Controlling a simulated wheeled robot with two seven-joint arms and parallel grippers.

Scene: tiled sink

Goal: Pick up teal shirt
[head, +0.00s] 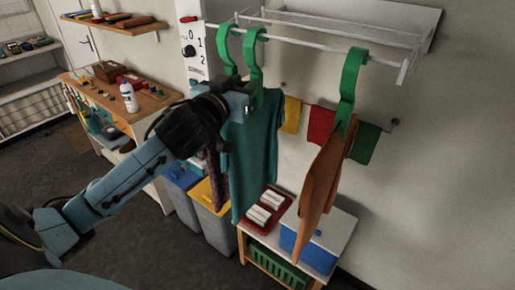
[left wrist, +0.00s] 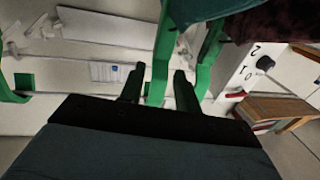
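The teal shirt (head: 258,150) hangs by a green hanger (head: 254,58) from a white rail on the wall. In the left wrist view a bit of teal cloth (left wrist: 200,10) shows at the top edge. My left gripper (head: 246,98) is at the lower part of that hanger, at the shirt's top. In the left wrist view its two fingers (left wrist: 158,88) stand apart on either side of a green hanger strip (left wrist: 159,70), with gaps visible on both sides. My arm hides part of the shirt's collar. My right gripper is not in view.
A dark reddish garment (head: 214,178) hangs close on the left, on another green hanger (head: 228,50). An orange garment (head: 322,185) hangs on the right. Below stand a shelf with a red tray (head: 268,226) and a blue box (head: 308,250), and bins (head: 215,225).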

